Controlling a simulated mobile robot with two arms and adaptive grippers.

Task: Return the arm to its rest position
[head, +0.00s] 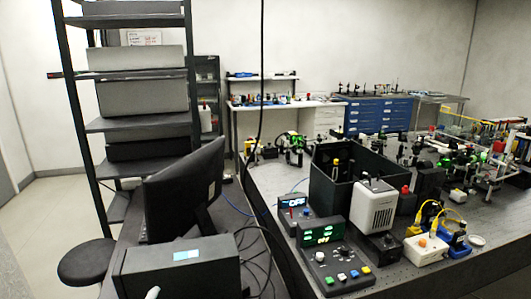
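Neither of my grippers and neither of my arms shows in the head view. The optical bench (282,195) stands at the centre and right, with a control box (323,238) near its front edge. The box has green lit characters that appear to read OFF, and several coloured buttons. A smaller display unit (293,203) behind it has lit blue-white characters. A white vented device (373,212) stands to the right of the control box, in front of an open-topped black enclosure (322,181).
A dark monitor (184,185) and a black box (178,268) sit on the left desk, with loose cables beside them. A tall shelf rack (137,125) and a round stool (87,262) stand at left. Yellow-cabled devices (426,247) and crowded optics fill the bench's right side.

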